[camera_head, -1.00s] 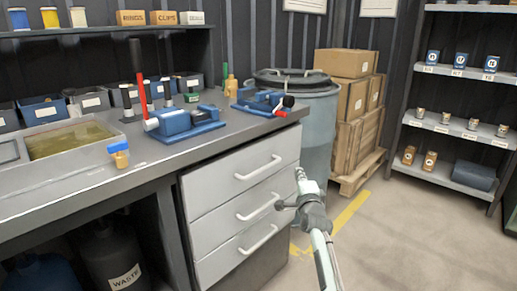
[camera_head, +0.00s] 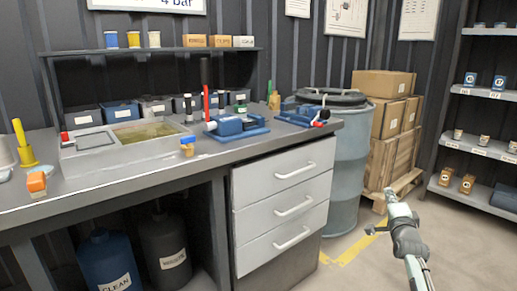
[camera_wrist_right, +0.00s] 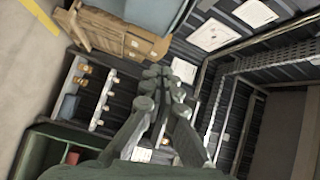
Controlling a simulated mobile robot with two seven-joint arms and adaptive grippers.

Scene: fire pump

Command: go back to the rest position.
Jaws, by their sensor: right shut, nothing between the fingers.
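My right gripper (camera_head: 384,213) is low at the right in the head view, over the floor in front of the boxes and away from the bench. It also shows in the right wrist view (camera_wrist_right: 161,80), with its fingers together and nothing between them. My right arm comes up from the bottom edge. My left gripper is not in the head view.
The workbench (camera_head: 110,196) with blue pump parts (camera_head: 236,125) and a drawer unit (camera_head: 283,205) fills the left and middle. A barrel (camera_head: 347,170), stacked boxes (camera_head: 384,84) on a pallet and a shelf rack (camera_head: 480,145) stand behind. The floor at right is clear.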

